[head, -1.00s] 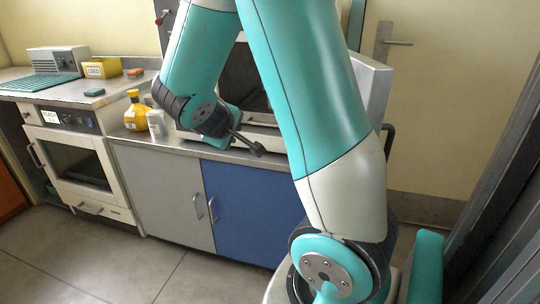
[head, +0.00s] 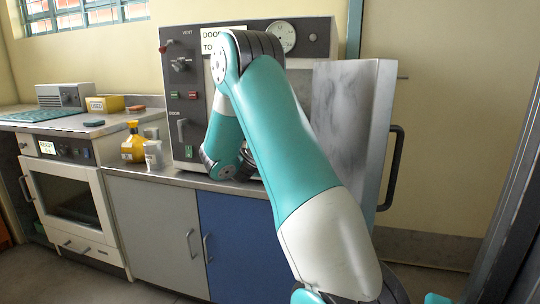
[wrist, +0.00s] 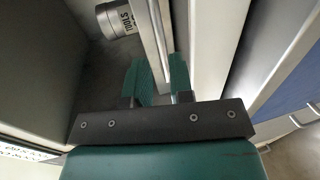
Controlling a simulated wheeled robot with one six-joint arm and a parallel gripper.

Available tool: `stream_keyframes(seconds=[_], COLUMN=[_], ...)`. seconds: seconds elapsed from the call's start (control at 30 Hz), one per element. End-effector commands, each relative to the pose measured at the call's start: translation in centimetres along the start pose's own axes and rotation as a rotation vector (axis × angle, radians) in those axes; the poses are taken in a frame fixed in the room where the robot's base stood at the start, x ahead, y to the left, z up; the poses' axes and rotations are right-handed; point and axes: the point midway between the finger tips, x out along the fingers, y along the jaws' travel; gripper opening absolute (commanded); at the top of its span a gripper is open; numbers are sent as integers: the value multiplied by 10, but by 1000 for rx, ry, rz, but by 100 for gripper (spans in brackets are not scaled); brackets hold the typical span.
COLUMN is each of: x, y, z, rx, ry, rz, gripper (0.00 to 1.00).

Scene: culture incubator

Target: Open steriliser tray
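The steriliser (head: 184,85) stands on the counter, with its door (head: 345,130) swung open to the right. My arm covers most of its opening in the head view. The wrist view shows a long pale metal rim (wrist: 151,35), which looks like the tray's edge; the rest of the tray is hard to make out. My gripper (wrist: 161,78) has its two green fingers on either side of this rim, with a narrow gap between them. I cannot tell whether they press on it. In the head view the fingertips are hidden behind my arm. A tin marked TOOLS (wrist: 118,19) stands beyond the left finger.
A yellow bottle (head: 133,146) and a pale jar (head: 153,155) stand on the counter left of the steriliser. The door's black handle (head: 394,168) sticks out to the right. An oven-like incubator (head: 75,200) is at the left. Floor shows in front of the cabinets.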

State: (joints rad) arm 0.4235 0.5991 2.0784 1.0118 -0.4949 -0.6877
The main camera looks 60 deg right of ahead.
Motion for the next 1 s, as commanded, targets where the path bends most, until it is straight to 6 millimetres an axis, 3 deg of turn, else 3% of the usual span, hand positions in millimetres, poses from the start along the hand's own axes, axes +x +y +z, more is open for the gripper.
stream_keyframes(seconds=[0.2, 0.4, 0.73, 0.77, 0.83, 0.87, 1.0], x=[44, 64, 68, 68, 68, 68, 68], y=[0, 0, 0, 0, 0, 0, 0], z=[2, 0, 0, 0, 0, 0, 0], rx=[2, 1, 0, 0, 0, 0, 0], ry=[-3, -1, 1, 1, 1, 1, 1], rz=[1, 0, 0, -1, 0, 0, -1], gripper=[21, 21, 21, 19, 3, 0, 0])
